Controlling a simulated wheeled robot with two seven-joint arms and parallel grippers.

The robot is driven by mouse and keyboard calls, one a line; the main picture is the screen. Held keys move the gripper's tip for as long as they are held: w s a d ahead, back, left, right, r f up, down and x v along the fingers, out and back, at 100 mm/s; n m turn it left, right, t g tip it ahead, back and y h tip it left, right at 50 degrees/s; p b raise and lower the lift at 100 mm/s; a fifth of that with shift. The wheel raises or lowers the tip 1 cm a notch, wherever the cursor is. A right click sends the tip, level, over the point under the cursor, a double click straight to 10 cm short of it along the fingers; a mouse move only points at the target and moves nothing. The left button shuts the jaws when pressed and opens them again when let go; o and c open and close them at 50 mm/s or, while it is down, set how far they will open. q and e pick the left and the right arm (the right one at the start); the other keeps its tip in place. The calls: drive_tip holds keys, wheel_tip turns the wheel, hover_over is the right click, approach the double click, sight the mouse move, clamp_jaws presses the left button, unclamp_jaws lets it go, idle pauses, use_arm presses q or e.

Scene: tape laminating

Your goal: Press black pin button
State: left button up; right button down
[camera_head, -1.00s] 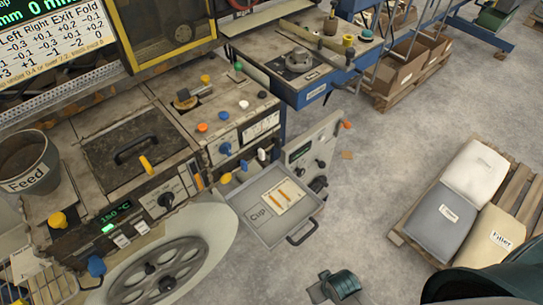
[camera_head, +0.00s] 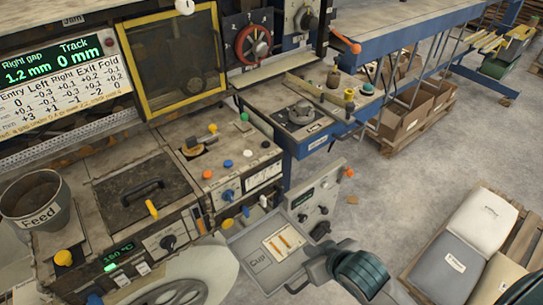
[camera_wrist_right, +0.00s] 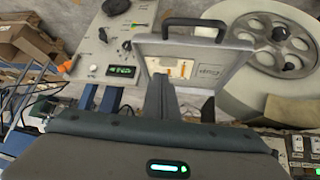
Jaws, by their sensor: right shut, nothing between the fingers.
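A small black button (camera_head: 265,144) sits at the right end of a row of coloured buttons on top of the worn control box (camera_head: 205,190). I take it for the black pin button. My right gripper (camera_head: 312,271) is low at the front, over the right edge of the cup tray (camera_head: 262,276), well below and apart from the button. In the right wrist view its dark fingers (camera_wrist_right: 160,88) point toward the tray, shut and empty. My left gripper is not in view.
White (camera_head: 247,153), blue (camera_head: 228,163) and orange (camera_head: 208,174) buttons stand beside the black one. A green button (camera_head: 245,117) and a yellow-knobbed lever (camera_head: 213,129) are behind. A knob panel (camera_head: 315,200) stands right of the box. Open floor lies further right.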

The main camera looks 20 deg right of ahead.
drive_tip(key=w+r+t+y, duration=0.1)
drive_tip(key=w+r, duration=0.3)
drive_tip(key=r, duration=0.5)
drive_tip(key=w+r+n+t+y, duration=0.1)
drive_tip(key=w+r+t+y, duration=0.1)
drive_tip(key=w+r, duration=0.3)
drive_tip(key=w+r+t+y, duration=0.1)
drive_tip(key=w+r+t, duration=0.2)
drive_tip(key=r, duration=0.9)
drive_tip(key=shift+w+r+n+y, duration=0.3)
drive_tip(key=shift+w+r, duration=0.05)
drive_tip(key=shift+w, duration=0.5)
drive_tip(key=shift+d, duration=0.1)
